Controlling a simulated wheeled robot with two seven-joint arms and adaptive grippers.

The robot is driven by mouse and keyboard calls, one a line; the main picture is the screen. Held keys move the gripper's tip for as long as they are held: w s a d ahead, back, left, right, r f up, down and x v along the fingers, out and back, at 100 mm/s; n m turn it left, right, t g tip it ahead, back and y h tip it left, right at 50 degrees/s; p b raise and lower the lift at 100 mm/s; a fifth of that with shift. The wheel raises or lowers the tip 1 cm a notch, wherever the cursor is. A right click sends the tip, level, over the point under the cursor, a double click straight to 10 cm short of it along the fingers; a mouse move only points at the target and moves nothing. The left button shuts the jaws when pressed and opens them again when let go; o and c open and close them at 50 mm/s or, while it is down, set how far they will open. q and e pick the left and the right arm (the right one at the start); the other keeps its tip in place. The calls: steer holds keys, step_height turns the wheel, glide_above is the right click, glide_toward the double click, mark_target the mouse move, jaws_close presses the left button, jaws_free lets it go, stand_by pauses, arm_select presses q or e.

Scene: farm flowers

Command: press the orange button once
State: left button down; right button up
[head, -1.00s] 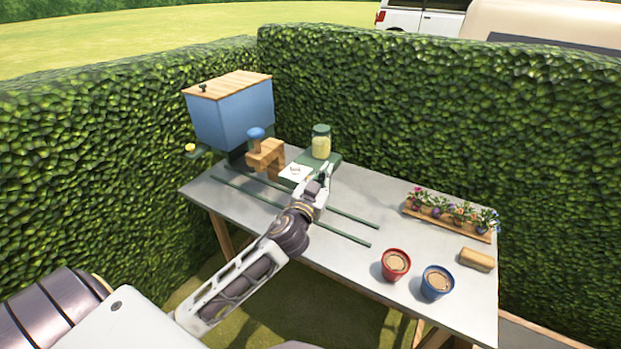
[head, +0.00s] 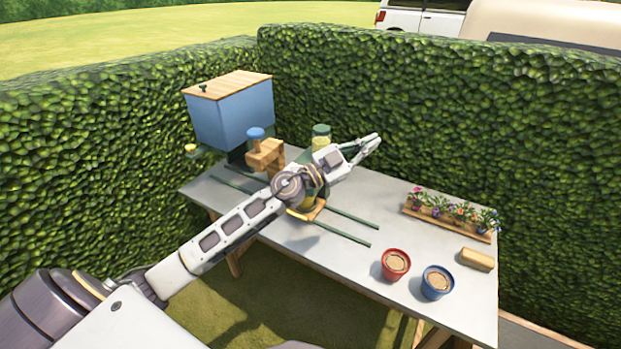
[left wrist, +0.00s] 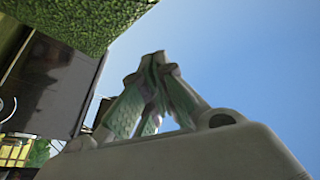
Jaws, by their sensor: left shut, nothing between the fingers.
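No orange button can be made out clearly in either view; my left arm covers part of the table's middle. My left gripper (head: 374,144) is shut and empty, raised to the right of the lidded jar (head: 321,133) in the head view. Its closed fingers also show in the left wrist view (left wrist: 155,75), against sky. A wooden-edged piece with something yellow (head: 308,212) on it shows partly beneath my left forearm. A small yellow knob (head: 190,149) sticks out left of the blue hopper (head: 232,115). My right gripper is not in view.
A wooden block shape with a blue knob (head: 256,133) stands before the hopper. Two green rails (head: 345,234) cross the grey table (head: 350,272). A red pot (head: 396,265), a blue pot (head: 437,282), a flower tray (head: 448,222) and a tan block (head: 477,259) lie right. Hedges enclose the table.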

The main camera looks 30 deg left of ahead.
arm_select(q)
steer(key=w+a+f+g+y, duration=0.2)
steer(key=a+f+g+y, duration=0.2)
steer(key=a, duration=0.5)
steer(key=w+a+f+g+y, duration=0.3)
steer(key=a+g+y, duration=0.1)
steer(key=a, duration=0.5)
steer(key=shift+w+a+f+g+y, duration=0.2)
steer(key=shift+f+g+y, duration=0.2)
steer(key=shift+y, duration=0.2)
steer(key=shift+d+f, duration=0.1)
